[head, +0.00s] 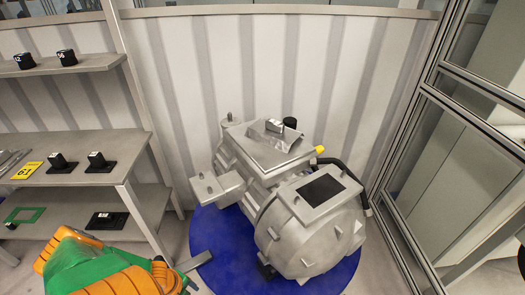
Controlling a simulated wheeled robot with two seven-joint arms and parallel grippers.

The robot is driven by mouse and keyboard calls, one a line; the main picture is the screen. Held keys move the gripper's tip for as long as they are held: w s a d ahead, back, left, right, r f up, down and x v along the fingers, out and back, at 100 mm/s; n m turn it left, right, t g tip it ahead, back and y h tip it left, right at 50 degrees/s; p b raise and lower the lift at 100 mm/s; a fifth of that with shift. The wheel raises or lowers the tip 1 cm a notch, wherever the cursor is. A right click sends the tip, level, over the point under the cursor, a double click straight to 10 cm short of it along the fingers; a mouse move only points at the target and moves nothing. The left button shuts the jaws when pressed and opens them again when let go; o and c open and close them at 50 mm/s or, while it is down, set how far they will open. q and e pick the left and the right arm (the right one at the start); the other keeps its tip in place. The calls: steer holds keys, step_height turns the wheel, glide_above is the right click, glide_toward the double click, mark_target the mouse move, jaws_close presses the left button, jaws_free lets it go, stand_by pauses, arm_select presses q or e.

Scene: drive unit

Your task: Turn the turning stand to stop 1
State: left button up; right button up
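The turning stand (215,225) is a round blue disc on the floor, carrying a large silver drive unit (290,195). A short grey bar (195,261) sticks out at the stand's lower left rim. My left arm, green and orange, comes in from the lower left. My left gripper (176,277) is at the near end of this bar, at the stand's left edge. Its fingers are mostly hidden by the arm, so I cannot tell whether they are shut on the bar or only beside it. My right gripper is not in view. No stop numbers are visible on the stand.
A grey shelf rack (75,146) stands at the left with small black blocks, a yellow tag (27,171) and a green frame (24,216). A striped wall (175,90) closes the back. A metal-framed glass partition (440,165) stands at the right.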

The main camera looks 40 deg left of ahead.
arm_select(q)
step_height(320, 180, down, 4)
steer(key=w+d+n+t, duration=0.1)
steer(key=w+n, duration=0.1)
steer(key=n, duration=0.2)
steer(key=s+d+f+n, duration=0.4)
steer(key=d+n, duration=0.1)
steer(key=d, duration=0.3)
steer(key=s+d+f+n+g, duration=0.1)
steer(key=s+d+f+n, duration=0.3)
steer(key=d, duration=0.4)
steer(key=shift+d+f+n+g, duration=0.3)
steer(key=shift+d+f+n, duration=0.1)
steer(key=shift+w, duration=0.1)
